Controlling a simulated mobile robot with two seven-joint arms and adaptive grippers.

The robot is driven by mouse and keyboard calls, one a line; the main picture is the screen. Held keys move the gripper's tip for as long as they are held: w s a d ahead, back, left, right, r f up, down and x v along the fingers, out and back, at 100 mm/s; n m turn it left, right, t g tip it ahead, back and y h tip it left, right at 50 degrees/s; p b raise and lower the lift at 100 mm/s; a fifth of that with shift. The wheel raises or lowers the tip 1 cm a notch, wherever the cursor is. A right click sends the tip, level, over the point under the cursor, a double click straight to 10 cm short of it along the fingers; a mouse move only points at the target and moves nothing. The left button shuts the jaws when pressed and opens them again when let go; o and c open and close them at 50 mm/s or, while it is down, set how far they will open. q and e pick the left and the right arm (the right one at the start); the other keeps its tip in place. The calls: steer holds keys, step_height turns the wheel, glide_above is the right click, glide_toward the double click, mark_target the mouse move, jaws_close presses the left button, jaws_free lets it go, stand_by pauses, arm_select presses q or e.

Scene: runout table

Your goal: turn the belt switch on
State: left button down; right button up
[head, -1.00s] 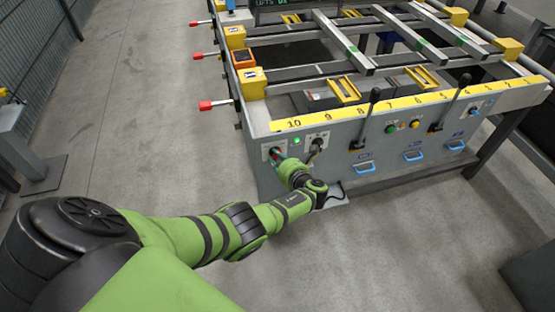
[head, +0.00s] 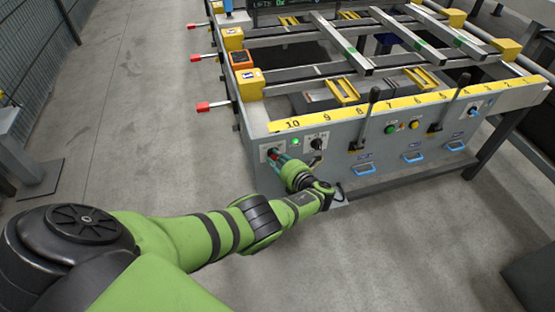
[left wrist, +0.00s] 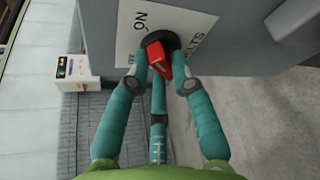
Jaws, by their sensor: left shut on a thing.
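The belt switch is a red knob on a round black base (left wrist: 157,55), on a white plate (left wrist: 190,20) with "ON" and a partly covered "BELTS" label. In the left wrist view the teal fingers of my left gripper (left wrist: 160,84) are closed around the knob, with the third finger below it. The knob sits tilted in that view; its exact setting I cannot tell. In the head view my left gripper (head: 279,158) is at the left end of the table's front panel and mostly hides the switch. My right gripper is not in view.
Beside the switch are a lit green lamp (head: 295,141) and a black rotary knob (head: 317,145). Further right are a black lever (head: 372,105), green and yellow buttons and blue handles (head: 362,169). The floor (head: 150,120) left of the table is clear.

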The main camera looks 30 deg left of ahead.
arm_select(q)
steer(key=c, duration=1.1)
jaws_free()
steer(key=shift+o, duration=0.2)
steer(key=v, duration=1.2)
steer(key=s+f+n+g+h, duration=0.2)
steer(key=s+f+n+h, duration=0.2)
steer(key=s+f, duration=0.65)
steer(key=s+f+n+g+h, duration=0.25)
steer(key=s+f+n, duration=0.3)
steer(key=f, duration=0.95)
steer(key=s+d+f+n+h, duration=0.1)
steer(key=s+f+n+h, duration=0.2)
steer(key=s+n, duration=0.7)
steer(key=s+d+f+n+h, duration=0.1)
steer(key=s+f+n+h, duration=0.3)
steer(key=s, duration=1.5)
step_height(320, 180, down, 4)
steer(key=n, duration=0.6)
steer(key=shift+g, duration=0.35)
